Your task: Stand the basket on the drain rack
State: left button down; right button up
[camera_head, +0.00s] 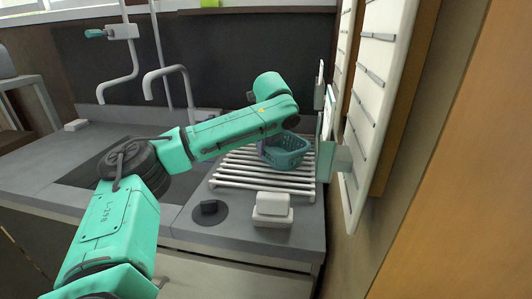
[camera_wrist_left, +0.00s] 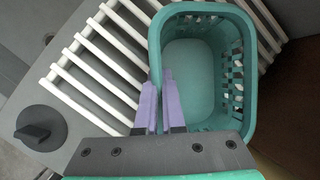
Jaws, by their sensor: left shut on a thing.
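The teal basket (camera_head: 288,155) is upright over the right part of the white-barred drain rack (camera_head: 240,170). I cannot tell whether its base touches the bars. In the left wrist view the empty basket (camera_wrist_left: 236,110) shows its open top, slotted side wall and pale floor, with the rack bars (camera_wrist_left: 85,80) to its left. My left gripper (camera_wrist_left: 160,100) is shut on the basket's wall with its purple fingertips. In the head view my left arm reaches across the sink, and its fingers are hard to make out. My right gripper is not in view.
A dark round knob (camera_head: 209,208) and a white block (camera_head: 272,208) sit on the counter in front of the rack. The sink (camera_head: 85,172) and taps (camera_head: 165,72) are to the left. A white slatted panel (camera_head: 378,75) stands close on the right.

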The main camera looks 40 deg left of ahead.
pick_arm(q)
jog(key=shift+f, duration=0.2)
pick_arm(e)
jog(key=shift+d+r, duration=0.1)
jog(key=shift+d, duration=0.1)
pick_arm(q)
jog(key=c, duration=1)
grip_release()
jog(key=shift+c, duration=0.2)
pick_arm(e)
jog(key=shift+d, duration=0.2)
pick_arm(q)
jog(key=p+v, duration=0.1)
jog(key=v, duration=1.1)
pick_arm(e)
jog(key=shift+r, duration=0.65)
pick_arm(q)
jog(key=shift+p, duration=0.3)
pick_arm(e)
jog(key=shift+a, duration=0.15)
